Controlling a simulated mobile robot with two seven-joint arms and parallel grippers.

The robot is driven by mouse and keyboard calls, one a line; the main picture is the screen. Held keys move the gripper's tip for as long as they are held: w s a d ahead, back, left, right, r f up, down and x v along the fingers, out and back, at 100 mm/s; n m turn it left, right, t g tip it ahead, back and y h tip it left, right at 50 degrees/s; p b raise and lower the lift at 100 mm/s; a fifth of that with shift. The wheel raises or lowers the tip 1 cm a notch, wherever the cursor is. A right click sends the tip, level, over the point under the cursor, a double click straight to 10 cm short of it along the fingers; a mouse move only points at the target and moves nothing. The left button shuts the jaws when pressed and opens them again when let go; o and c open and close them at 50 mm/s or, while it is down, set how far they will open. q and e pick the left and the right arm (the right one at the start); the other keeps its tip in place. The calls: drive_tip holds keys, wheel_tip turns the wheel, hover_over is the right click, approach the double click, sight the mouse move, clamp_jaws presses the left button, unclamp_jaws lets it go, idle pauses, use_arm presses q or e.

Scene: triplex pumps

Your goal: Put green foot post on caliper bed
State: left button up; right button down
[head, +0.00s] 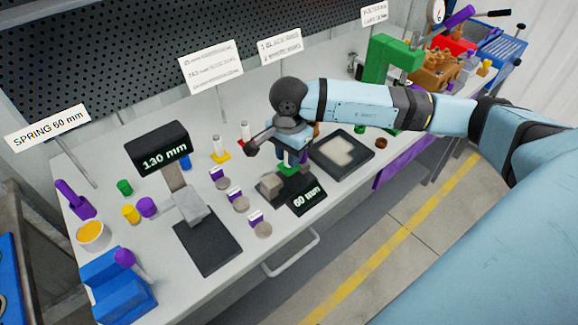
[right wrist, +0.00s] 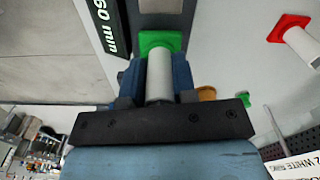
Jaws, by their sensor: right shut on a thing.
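My right gripper (head: 292,160) points down over the small caliper with the "60 mm" display (head: 306,198). It is shut on the white shaft of the green foot post (right wrist: 159,75), between two blue fingers. The green foot (right wrist: 160,42) points away from the wrist; it also shows in the head view (head: 288,170), beside the caliper's grey block (head: 271,186). The dark caliper bed (right wrist: 165,20) is just past the foot in the right wrist view. I cannot tell whether the foot touches the bed. My left gripper is not in view.
A taller gauge reads "130 mm" (head: 160,148). Posts with yellow (head: 220,156) and red (head: 244,138) feet stand behind my gripper. Several grey discs with purple-white tags lie left of the caliper. A black tray (head: 367,168) is to its right.

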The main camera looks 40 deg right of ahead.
drive_tip(key=shift+f, duration=2.4)
drive_tip(key=shift+f, duration=0.15)
drive_tip(key=c, duration=0.9)
unclamp_jaws()
